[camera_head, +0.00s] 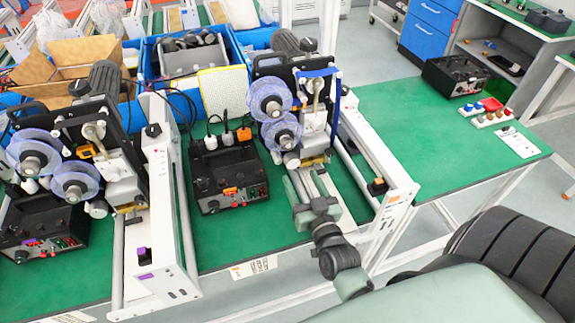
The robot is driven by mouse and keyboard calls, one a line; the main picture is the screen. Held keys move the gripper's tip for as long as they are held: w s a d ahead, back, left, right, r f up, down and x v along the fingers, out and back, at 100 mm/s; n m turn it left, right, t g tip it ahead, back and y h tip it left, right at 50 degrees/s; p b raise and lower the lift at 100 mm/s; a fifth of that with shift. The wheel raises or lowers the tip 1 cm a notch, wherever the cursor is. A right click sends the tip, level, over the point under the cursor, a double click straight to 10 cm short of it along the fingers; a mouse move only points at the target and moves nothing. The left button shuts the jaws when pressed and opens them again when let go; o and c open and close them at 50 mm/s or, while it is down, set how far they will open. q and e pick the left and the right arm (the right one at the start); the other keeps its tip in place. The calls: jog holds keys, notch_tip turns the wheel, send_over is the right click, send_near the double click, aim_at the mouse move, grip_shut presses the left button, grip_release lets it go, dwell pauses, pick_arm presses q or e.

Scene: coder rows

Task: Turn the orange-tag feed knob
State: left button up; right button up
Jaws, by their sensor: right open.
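The right-hand coder (298,100) has two translucent blue reels. At the front end of its white side rail is a small black knob (377,187), with an orange tag (393,199) on the rail end beside it. My right gripper (312,180) is open between this coder's rails, below the reels and to the left of the knob, apart from it. Its fingers are partly hard to make out against the machine. The left-hand coder (90,165) has a similar black knob (144,253) with a purple tag (145,277). My left gripper is not in view.
A black control box (228,180) stands between the coders on the green table. Blue bins (195,60) and a cardboard box (70,65) are behind.

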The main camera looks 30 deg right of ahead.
aim_at(294, 164)
jog(key=p+x, duration=0.1)
jog(key=x, duration=0.4)
jog(key=shift+w+d, duration=0.1)
jog(key=shift+w, duration=0.1)
grip_shut()
